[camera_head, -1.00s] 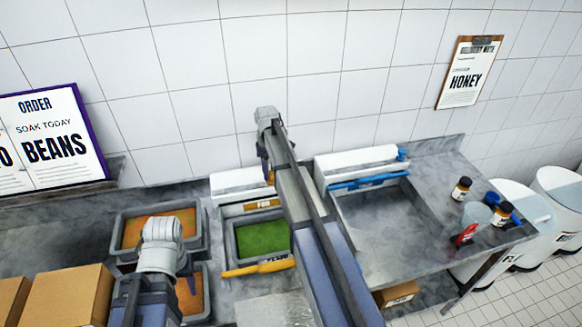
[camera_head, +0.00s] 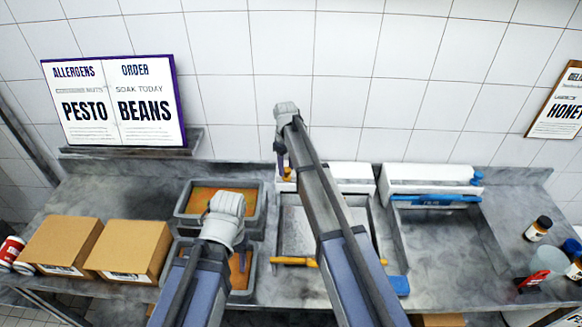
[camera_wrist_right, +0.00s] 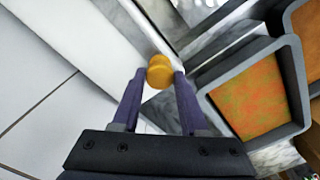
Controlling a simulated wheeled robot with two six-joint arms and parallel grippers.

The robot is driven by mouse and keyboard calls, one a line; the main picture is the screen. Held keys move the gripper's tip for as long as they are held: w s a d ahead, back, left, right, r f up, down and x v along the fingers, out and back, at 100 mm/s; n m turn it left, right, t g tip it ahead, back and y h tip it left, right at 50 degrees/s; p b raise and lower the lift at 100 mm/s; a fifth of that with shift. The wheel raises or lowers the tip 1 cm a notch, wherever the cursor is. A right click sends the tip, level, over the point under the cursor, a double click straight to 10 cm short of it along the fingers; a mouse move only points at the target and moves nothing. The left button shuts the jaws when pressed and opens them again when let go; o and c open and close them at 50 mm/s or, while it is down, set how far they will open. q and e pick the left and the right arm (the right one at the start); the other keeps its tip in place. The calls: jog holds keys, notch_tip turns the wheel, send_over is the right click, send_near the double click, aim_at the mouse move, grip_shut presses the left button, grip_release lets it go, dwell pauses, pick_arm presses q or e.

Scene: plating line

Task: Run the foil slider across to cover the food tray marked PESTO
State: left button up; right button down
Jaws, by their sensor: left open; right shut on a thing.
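My right gripper (camera_head: 283,168) is shut on an orange knob (camera_wrist_right: 159,72) near the left end of the white foil dispenser (camera_head: 348,173), behind the middle tray (camera_head: 283,225). Both fingers flank the knob in the right wrist view. A grey, foil-like surface (camera_head: 299,228) shows within that tray, and no green food is visible. My right arm hides much of it. A yellow bar (camera_head: 290,261) lies along its front. No PESTO label is readable on a tray. My left gripper (camera_head: 226,207) is open above two trays of orange food; its fingertips are hard to see.
A second white dispenser (camera_head: 430,174) with a blue bar (camera_head: 435,200) stands to the right. Two cardboard boxes (camera_head: 128,248) are at left. Bottles (camera_head: 538,228) and a clear container are at far right. A wall board (camera_head: 113,103) reads PESTO and BEANS.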

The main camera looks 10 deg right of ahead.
aim_at(286, 170)
jog(key=shift+c, duration=2.2)
grip_release()
jog(key=shift+r, duration=0.15)
notch_tip(286, 170, up, 8)
jog(key=p, duration=0.8)
jog(key=shift+f, duration=0.2)
